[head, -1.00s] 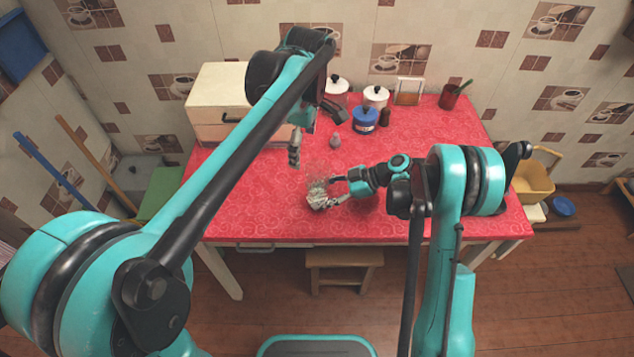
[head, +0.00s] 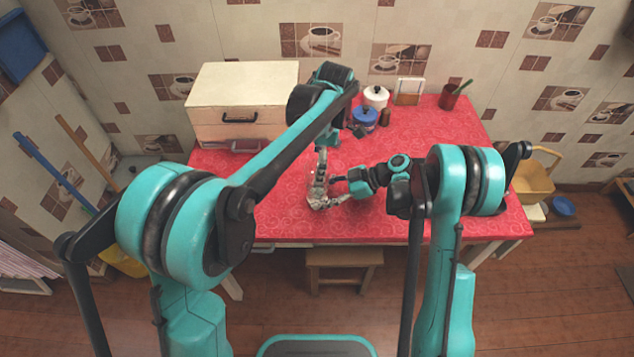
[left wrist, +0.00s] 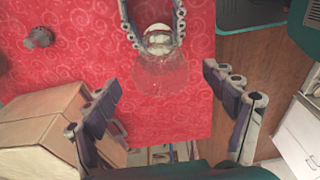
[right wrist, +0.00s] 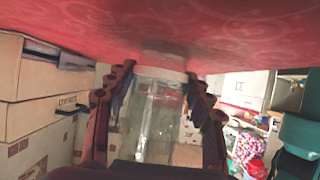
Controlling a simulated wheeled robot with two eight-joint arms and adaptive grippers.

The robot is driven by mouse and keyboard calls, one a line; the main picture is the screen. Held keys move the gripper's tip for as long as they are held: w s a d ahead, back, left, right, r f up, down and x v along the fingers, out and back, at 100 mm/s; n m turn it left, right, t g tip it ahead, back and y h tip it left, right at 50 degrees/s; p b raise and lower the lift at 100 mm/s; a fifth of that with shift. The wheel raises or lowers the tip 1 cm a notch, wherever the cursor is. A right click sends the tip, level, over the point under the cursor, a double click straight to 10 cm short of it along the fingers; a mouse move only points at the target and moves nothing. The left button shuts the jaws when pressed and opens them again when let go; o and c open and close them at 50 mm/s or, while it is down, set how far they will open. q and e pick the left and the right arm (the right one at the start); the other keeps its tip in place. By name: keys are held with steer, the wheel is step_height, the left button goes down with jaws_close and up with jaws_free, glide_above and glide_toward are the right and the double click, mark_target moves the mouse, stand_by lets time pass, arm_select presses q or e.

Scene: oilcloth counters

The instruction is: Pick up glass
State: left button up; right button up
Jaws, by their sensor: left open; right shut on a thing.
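The glass (right wrist: 155,115) is clear and shows large in the right wrist view, between the fingers of my right gripper (right wrist: 158,85). My right gripper is shut on it, low over the red table. In the left wrist view the glass (left wrist: 160,74) is a faint transparent shape beyond the right gripper's fingers (left wrist: 154,45). My left gripper (left wrist: 163,85) is open and empty, its fingers spread wide on either side of the glass's line and apart from it. In the head view the left gripper (head: 320,178) hangs just above the right gripper (head: 330,195), hiding most of the glass.
The red patterned table (head: 460,185) is clear at front right. A cream breadbox (head: 245,90) stands at the back left. A blue jar (head: 364,117), a white canister (head: 376,96) and a dark red cup (head: 450,97) stand at the back. A stool (head: 344,262) is below.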

arm_select(q)
steer(key=shift+a+f, duration=0.15)
steer(key=shift+f, duration=0.85)
steer(key=shift+a+f, duration=0.1)
steer(key=shift+f, duration=0.85)
steer(key=c, duration=1.4)
step_height(320, 180, up, 10)
steer(key=shift+r, duration=0.1)
steer(key=shift+c, duration=0.3)
arm_select(e)
steer(key=o, duration=0.9)
steer(key=v, duration=1.2)
